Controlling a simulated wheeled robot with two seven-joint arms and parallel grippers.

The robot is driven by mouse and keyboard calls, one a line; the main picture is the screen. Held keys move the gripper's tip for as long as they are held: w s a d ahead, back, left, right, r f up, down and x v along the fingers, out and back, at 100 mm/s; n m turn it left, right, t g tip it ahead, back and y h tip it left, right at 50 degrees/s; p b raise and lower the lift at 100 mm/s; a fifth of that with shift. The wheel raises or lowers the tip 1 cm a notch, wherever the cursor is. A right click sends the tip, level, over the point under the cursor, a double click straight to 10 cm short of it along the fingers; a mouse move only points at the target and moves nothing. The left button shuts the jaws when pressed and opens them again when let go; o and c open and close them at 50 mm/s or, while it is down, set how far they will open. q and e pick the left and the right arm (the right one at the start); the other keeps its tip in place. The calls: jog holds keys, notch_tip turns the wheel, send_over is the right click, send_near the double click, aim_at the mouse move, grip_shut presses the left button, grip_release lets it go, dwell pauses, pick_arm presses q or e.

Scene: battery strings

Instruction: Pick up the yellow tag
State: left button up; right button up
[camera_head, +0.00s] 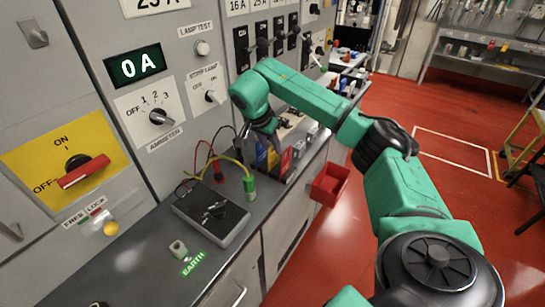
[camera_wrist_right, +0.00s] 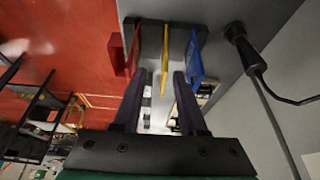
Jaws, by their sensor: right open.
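The yellow tag (camera_wrist_right: 165,48) stands edge-on in the middle of a dark rack in the right wrist view, between a red tag (camera_wrist_right: 126,52) and a blue tag (camera_wrist_right: 193,62). In the head view the yellow tag (camera_head: 273,158) is a small patch between the blue tag (camera_head: 262,156) and the red tag (camera_head: 285,161), just under my gripper. My right gripper (camera_wrist_right: 160,76) is open. The yellow tag lies in line with the gap between its fingers, and I cannot tell whether it is inside the gap. My left gripper is not in view.
The tag rack sits on a grey bench along a switch panel (camera_head: 180,75). A black test box (camera_head: 211,212) with leads and a green-capped probe (camera_head: 249,187) lie to its left. A red bin (camera_head: 329,184) hangs off the bench front. Open red floor is at right.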

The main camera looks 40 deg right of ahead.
jog(key=p+x, duration=0.1)
jog(key=x, duration=0.1)
jog(key=p+x, duration=0.1)
jog(key=x, duration=0.2)
jog(key=shift+w+a+f, duration=0.1)
jog(key=shift+w+f, duration=0.15)
jog(key=shift+d+f, duration=0.25)
jog(key=shift+f, duration=0.1)
jog(key=shift+a, duration=0.15)
grip_shut()
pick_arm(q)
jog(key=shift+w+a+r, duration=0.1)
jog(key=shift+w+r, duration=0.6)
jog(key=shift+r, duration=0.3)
pick_arm(e)
jog(key=shift+r, duration=0.1)
jog(key=shift+r, duration=0.2)
notch_tip(320, 180, up, 12)
jog(key=shift+w+r+b, duration=0.1)
jog(key=shift+b, duration=0.9)
pick_arm(q)
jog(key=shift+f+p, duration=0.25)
jog(key=shift+p, duration=0.4)
pick_arm(e)
notch_tip(320, 180, up, 7)
send_over(273, 153)
jog(key=shift+w+d+r, duration=0.1)
jog(key=shift+d+r, duration=0.1)
